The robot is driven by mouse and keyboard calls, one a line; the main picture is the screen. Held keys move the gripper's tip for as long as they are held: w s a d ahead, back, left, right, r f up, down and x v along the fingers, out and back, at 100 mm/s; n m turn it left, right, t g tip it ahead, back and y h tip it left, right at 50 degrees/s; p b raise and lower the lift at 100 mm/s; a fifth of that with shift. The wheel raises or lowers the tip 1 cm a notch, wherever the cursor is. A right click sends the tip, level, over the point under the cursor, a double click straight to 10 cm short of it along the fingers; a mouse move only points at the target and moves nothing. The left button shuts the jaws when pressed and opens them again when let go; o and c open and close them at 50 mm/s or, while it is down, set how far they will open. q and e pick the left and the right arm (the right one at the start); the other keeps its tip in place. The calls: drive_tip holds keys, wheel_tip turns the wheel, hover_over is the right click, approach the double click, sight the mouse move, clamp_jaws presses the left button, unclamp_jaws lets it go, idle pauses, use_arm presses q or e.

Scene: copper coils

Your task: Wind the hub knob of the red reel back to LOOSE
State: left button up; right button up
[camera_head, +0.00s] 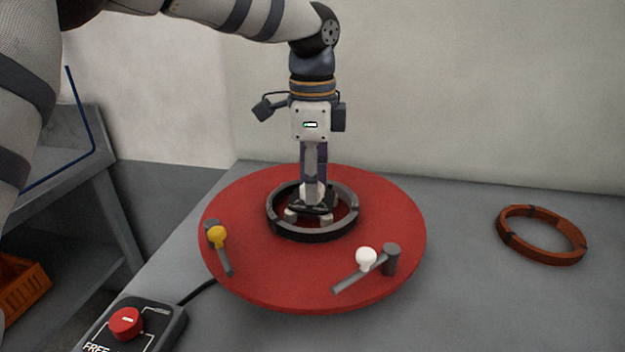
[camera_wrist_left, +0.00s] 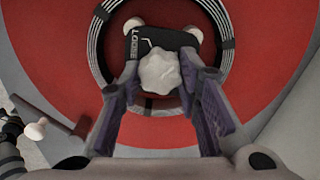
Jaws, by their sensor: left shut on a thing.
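The red reel (camera_head: 290,283) is a wide disc lying flat on the grey table. A black plate (camera_wrist_left: 186,38) at its hub bears the word LOOSE and a line mark. The pale, lobed hub knob (camera_wrist_left: 160,70) sits on this plate. My left gripper (camera_head: 313,200) reaches straight down over the hub and is shut on the knob, with a finger on each side in the wrist view. I cannot tell which mark the knob points to. My right gripper is not in view.
A dark ring (camera_head: 312,235) surrounds the hub. A yellow-knobbed lever (camera_head: 217,237) and a white-knobbed lever (camera_head: 366,258) lie on the reel. A control box with a red dial (camera_head: 126,323) stands front left. A copper coil (camera_head: 541,257) lies right; the table around it is clear.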

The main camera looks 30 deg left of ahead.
use_arm(q)
drive_tip(key=n, duration=1.3)
drive_tip(key=shift+n, duration=0.7)
drive_tip(key=o, duration=1.1)
drive_tip(key=shift+o, duration=0.2)
wheel_tip(320, 180, up, 12)
